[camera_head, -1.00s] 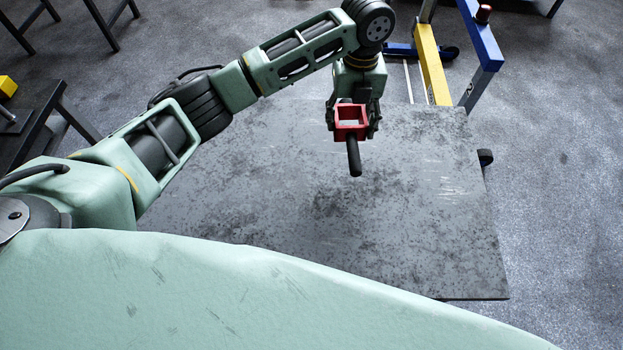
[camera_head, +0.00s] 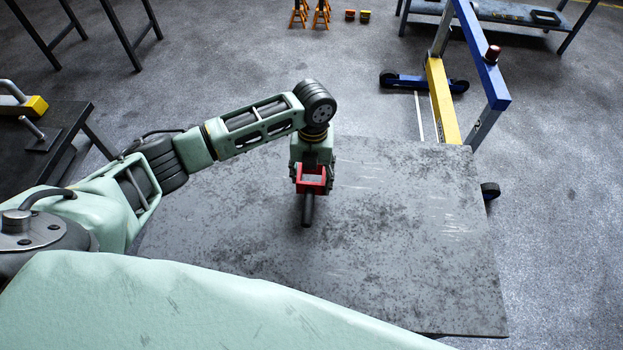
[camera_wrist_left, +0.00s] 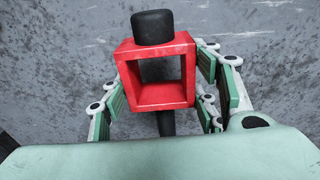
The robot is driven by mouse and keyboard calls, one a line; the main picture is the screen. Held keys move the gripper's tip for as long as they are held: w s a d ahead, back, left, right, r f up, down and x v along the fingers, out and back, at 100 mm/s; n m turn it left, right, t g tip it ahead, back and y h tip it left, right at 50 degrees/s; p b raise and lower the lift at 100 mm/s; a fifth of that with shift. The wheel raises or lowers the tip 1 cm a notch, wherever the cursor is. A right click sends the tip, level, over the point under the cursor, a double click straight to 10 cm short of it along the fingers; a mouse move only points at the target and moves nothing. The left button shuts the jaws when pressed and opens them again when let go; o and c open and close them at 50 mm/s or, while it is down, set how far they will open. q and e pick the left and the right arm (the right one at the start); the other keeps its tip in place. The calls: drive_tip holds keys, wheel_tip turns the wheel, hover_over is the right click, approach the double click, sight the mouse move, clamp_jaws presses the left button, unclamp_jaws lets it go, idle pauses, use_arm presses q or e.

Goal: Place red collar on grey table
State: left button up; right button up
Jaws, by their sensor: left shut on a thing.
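The red collar (camera_head: 311,172) is a square open frame with a black handle pointing down toward me. My left gripper (camera_head: 312,186) is shut on it, above the grey table (camera_head: 400,240). In the left wrist view the red collar (camera_wrist_left: 155,75) sits between the fingers of my left gripper (camera_wrist_left: 160,90), with a black knob on one side and a black rod on the other. The table's scuffed grey top (camera_wrist_left: 60,60) lies behind it. Whether the collar touches the table cannot be told. My right gripper is not in view.
A blue and yellow jack frame (camera_head: 440,100) with a red cap stands just past the table's back right corner. A dark bench (camera_head: 50,140) with a yellow-ended tool is at left. Another bench (camera_head: 480,12) is far back. The table top around the collar is clear.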

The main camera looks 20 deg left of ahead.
use_arm(q)
wheel_tip(320, 180, down, 2)
drive_tip(key=shift+f, duration=0.35)
drive_tip(key=shift+f, duration=0.15)
drive_tip(key=o, duration=1.3)
drive_tip(key=r, duration=0.4)
drive_tip(key=r+b, duration=0.1)
drive_tip(key=r, duration=0.7)
drive_tip(key=shift+w+r, duration=0.15)
drive_tip(key=shift+w, duration=0.15)
